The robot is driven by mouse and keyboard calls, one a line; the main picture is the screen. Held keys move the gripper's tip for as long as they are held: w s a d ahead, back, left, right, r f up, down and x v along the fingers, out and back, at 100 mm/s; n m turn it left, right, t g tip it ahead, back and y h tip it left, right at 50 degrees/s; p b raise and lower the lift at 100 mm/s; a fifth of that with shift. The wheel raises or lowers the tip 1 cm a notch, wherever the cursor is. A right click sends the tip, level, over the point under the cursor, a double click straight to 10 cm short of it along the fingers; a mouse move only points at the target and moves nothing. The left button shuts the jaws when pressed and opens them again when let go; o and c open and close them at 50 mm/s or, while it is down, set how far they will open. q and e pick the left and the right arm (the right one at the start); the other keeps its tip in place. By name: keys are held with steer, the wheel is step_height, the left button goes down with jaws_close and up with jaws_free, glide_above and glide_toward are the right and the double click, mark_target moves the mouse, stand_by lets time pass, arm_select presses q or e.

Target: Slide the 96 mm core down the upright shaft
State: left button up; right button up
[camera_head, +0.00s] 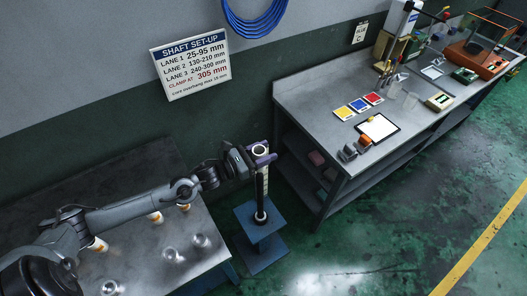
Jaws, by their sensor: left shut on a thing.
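The core's round end faces up. The fingers hide its sides, and I cannot tell whether it is around the shaft or just above it. The upright shaft (262,188) shows a pale, marked strip and dark parts below the gripper. It stands on a blue stand (263,236) with a square top and a square base. My right gripper is not in view.
A grey table (215,262) at the lower left bears several white-and-brown cores (156,217) and clear round pieces (171,254). A long workbench (325,122) with cards and a clipboard stands right of the stand. A set-up sign (191,66) hangs on the wall. Green floor lies open in front.

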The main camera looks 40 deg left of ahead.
arm_select(q)
steer(key=shift+f+b, duration=2.2)
steer(key=shift+f, duration=0.75)
steer(key=shift+f+b, duration=1.1)
steer(key=shift+f, duration=0.25)
steer(key=shift+r, duration=0.1)
